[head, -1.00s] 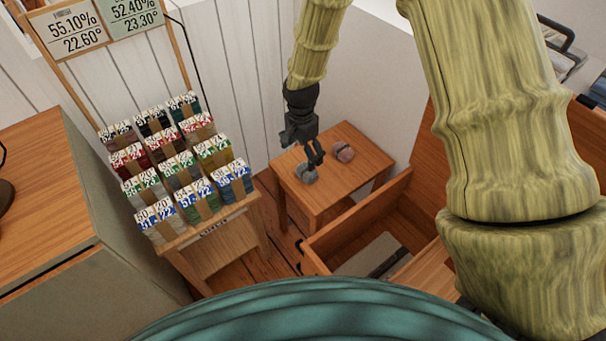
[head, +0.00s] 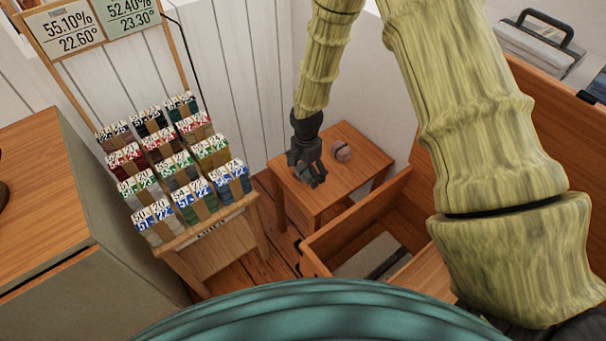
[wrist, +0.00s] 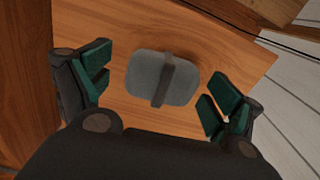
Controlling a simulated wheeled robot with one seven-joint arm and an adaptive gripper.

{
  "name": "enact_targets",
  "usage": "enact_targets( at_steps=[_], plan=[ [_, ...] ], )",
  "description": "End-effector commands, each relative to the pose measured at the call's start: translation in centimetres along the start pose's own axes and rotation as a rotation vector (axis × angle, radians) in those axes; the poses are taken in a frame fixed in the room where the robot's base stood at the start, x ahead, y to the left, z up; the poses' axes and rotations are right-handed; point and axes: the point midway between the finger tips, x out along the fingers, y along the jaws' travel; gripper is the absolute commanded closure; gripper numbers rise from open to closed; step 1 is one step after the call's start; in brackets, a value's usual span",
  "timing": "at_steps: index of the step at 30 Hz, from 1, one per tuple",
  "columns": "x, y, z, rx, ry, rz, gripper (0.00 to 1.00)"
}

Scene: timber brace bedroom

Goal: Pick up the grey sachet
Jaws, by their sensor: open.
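The grey sachet (wrist: 146,78) lies on the small wooden table, with a darker band across its middle, in the wrist view. My gripper (wrist: 162,92) is open, with its green-padded fingers on either side of the sachet and a gap on each side. The sachet lies between the fingers in the picture; its exact distance below them is hard to tell. In the head view my gripper (head: 316,182) is over the left front part of the table and hides the sachet.
A pinkish sachet (head: 342,151) lies on the small table (head: 362,172), right of my gripper. An open wooden chest (head: 335,252) stands in front to the right. A rack of labelled packets (head: 212,232) stands to the left. A white panelled wall is behind.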

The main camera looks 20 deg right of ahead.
Motion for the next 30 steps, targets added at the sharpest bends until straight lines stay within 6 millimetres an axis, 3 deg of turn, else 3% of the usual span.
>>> enact_targets(
  at_steps=[5, 13, 23, 30],
  plan=[
    [0.0, 0.0, 0.0, 0.000, 0.000, 0.000, 0.10],
    [0.0, 0.0, 0.0, 0.000, 0.000, 0.000, 0.57],
    [-0.2, 0.0, 0.0, 0.000, 0.000, 0.000, 0.57],
    [-2.4, -0.1, 0.0, 0.002, 0.001, -0.003, 0.57]
  ],
)
